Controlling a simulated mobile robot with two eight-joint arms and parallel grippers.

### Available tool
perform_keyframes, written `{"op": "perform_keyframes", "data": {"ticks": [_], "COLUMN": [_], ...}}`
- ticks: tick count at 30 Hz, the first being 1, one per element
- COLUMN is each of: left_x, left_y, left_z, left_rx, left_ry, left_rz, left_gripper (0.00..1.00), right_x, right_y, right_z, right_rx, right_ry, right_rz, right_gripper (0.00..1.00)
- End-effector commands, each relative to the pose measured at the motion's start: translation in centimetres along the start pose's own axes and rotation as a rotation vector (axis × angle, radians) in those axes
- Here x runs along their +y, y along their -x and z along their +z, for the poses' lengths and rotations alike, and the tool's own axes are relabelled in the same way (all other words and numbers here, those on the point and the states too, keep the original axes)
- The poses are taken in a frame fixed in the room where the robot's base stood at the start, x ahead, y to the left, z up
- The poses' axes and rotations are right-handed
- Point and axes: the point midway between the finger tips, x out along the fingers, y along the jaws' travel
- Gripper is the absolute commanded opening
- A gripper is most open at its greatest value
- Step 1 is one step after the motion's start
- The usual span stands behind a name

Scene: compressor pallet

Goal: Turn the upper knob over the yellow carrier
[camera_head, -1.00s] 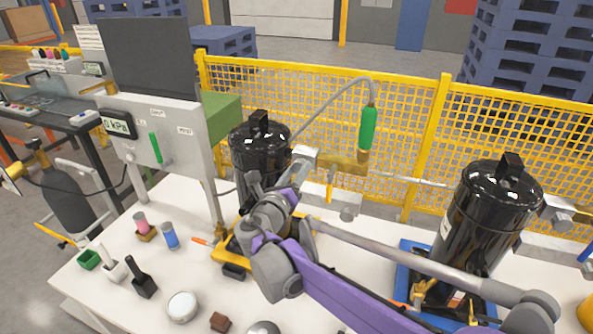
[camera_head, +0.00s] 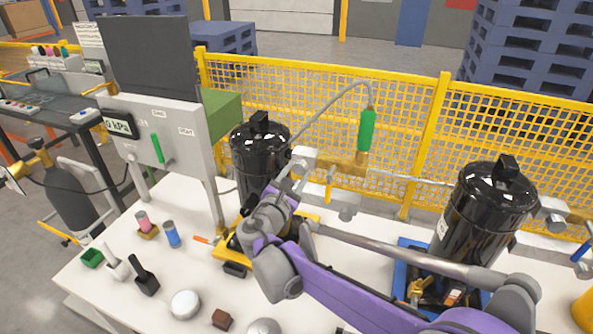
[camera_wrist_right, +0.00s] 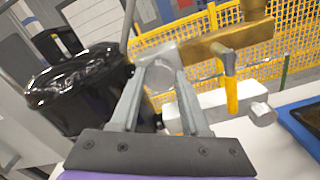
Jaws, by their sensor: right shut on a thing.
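The upper knob (camera_head: 304,154), a light grey fitting at the left end of a brass valve block (camera_head: 350,165), sits beside the left black compressor (camera_head: 258,150) over the yellow carrier (camera_head: 232,252). My right gripper (camera_head: 293,172) reaches up to it from below. In the right wrist view, the two grey fingers of my right gripper (camera_wrist_right: 162,84) are shut on the upper knob (camera_wrist_right: 160,76), one on each side; they hide part of it. My left gripper is not in view.
A yellow lever (camera_head: 329,188) and a lower grey knob (camera_head: 348,213) are close on the right. A green-handled hose (camera_head: 367,130) rises from the brass block. A gauge panel (camera_head: 160,140) stands left. A second compressor (camera_head: 487,215) stands right on a blue carrier (camera_head: 404,262).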

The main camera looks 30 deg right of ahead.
Motion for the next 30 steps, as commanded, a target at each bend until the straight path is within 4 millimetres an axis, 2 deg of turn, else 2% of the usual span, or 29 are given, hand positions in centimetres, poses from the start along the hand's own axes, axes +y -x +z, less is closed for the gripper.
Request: {"op": "perform_keyframes", "data": {"ticks": [30], "left_x": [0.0], "left_y": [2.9], "left_z": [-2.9], "left_rx": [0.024], "left_ry": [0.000], "left_rz": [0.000], "left_gripper": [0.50], "right_x": [0.1], "right_y": [0.0], "right_z": [0.1], "right_rx": [0.001], "right_ry": [-0.968], "right_rz": [0.000], "right_gripper": [0.00]}}
